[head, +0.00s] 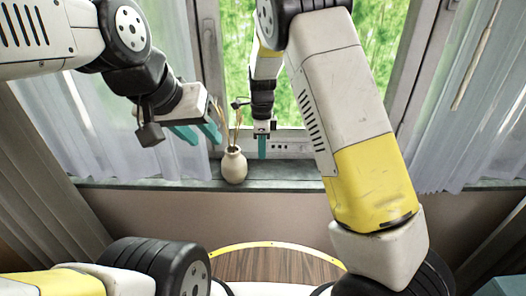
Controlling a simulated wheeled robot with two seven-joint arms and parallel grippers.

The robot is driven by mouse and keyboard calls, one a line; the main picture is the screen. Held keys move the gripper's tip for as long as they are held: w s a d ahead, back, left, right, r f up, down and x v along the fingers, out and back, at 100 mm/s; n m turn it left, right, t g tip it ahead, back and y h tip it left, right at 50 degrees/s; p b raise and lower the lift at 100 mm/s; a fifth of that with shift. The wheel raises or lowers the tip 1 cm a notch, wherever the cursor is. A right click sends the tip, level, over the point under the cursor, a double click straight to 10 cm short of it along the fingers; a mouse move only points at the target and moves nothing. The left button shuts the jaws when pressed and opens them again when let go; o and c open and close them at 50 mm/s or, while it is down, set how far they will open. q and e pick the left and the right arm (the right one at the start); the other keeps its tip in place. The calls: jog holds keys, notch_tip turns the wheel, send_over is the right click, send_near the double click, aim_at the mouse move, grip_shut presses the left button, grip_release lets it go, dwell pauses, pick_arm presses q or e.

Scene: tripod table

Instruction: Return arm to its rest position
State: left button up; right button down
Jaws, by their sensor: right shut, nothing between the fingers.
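My left arm comes in from the upper left, and its gripper (198,133) hangs in front of the window sill. Its two teal fingers are apart, with nothing seen between them. My right arm rises from the lower right, bends at the top and reaches toward the window. Its gripper (262,148) points down with its teal fingers together, empty, to the right of the vase. A round wooden tabletop (270,264) with a yellow rim shows at the bottom centre, partly hidden by my own body.
A cream vase (234,167) with dry stems stands on the window sill (290,176), close to both grippers in the picture. Sheer curtains (95,130) hang at both sides of the window. The visible part of the tabletop is bare.

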jog(key=s+d+r+n+t+y, duration=0.1)
jog(key=s+d+r+n, duration=0.35)
jog(key=r, duration=0.35)
jog(key=s+d+r+n+t+y, duration=0.1)
jog(key=s+d+r+n+y, duration=0.2)
jog(key=d+r, duration=0.4)
jog(key=s+d+r+n+t, duration=0.1)
jog(key=s+d+r+n, duration=0.1)
jog(key=s, duration=0.4)
jog(key=s+d+r+n+t+h, duration=0.1)
jog(key=s+d+r+n, duration=0.1)
jog(key=s+n, duration=0.3)
jog(key=s+d+r+n+t, duration=0.2)
jog(key=s+n, duration=0.1)
jog(key=s, duration=0.4)
jog(key=shift+d+r+n+h, duration=0.25)
jog(key=shift+d+n+h, duration=0.1)
jog(key=shift+d+h, duration=0.05)
